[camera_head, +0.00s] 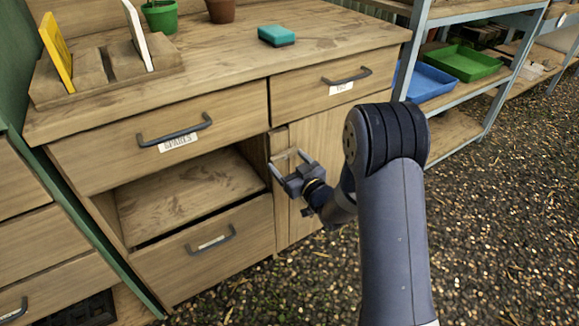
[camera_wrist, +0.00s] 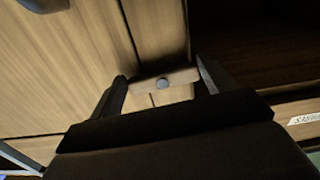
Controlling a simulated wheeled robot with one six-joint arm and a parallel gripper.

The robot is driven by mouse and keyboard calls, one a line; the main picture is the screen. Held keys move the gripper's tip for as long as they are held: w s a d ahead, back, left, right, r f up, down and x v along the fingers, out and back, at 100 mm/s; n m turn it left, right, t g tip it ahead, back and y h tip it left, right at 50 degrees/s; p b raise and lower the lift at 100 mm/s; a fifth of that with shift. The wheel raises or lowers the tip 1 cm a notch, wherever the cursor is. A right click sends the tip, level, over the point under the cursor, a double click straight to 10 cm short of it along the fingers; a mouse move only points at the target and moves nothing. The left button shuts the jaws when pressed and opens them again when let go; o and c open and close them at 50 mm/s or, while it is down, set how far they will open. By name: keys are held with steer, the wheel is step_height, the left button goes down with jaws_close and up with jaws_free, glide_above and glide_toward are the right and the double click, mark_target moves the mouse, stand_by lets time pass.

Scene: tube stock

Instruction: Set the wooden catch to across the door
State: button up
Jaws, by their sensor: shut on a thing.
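The wooden catch (camera_wrist: 180,78) is a small pale wood piece with a round grey pivot head, seen in the wrist view near the door's edge. My gripper (camera_wrist: 162,76) has one finger on each side of it and is shut on it. The cabinet door (camera_head: 325,135) is a closed plank panel below the right drawer; it also shows in the wrist view (camera_wrist: 70,60). In the head view my gripper (camera_head: 288,160) is at the door's left edge, and I cannot make out the catch there. How far the catch is turned is unclear.
An open compartment (camera_head: 185,190) lies left of the door, between a drawer (camera_head: 170,140) above and another (camera_head: 215,250) below. The worktop holds a teal sponge (camera_head: 277,35), pots and a wooden rack (camera_head: 95,70). Metal shelves with trays (camera_head: 465,63) stand right; gravel floor is clear.

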steer(key=shift+m, duration=0.6)
steer(key=o, duration=1)
steer(key=p+v, duration=0.1)
steer(key=v, duration=0.9)
steer(key=shift+s+d, duration=0.2)
steer(key=shift+s, duration=0.15)
